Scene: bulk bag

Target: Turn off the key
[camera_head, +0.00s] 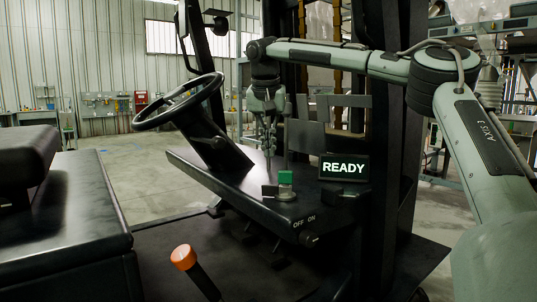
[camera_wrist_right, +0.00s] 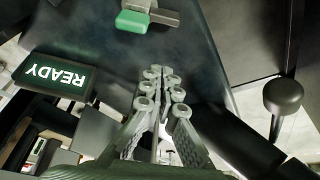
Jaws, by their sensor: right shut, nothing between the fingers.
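The key switch (camera_head: 309,239) is a small dark knob on the front face of the vehicle's black dashboard (camera_head: 240,185), just below the printed words OFF and ON. Which way the key is turned is too small to tell. My right gripper (camera_head: 269,150) is shut and empty, pointing down above the dashboard, behind the green-topped control and well apart from the key. In the wrist view its closed fingers (camera_wrist_right: 162,75) point toward the dashboard; the key cannot be made out there. My left gripper is not in view.
A lit display (camera_head: 344,167) reads READY; it also shows in the wrist view (camera_wrist_right: 56,75). A green-topped control (camera_head: 285,178) stands on the dashboard. The steering wheel (camera_head: 178,102) is to the left, an orange-topped lever (camera_head: 183,257) in front, and a black seat (camera_head: 60,205) at left.

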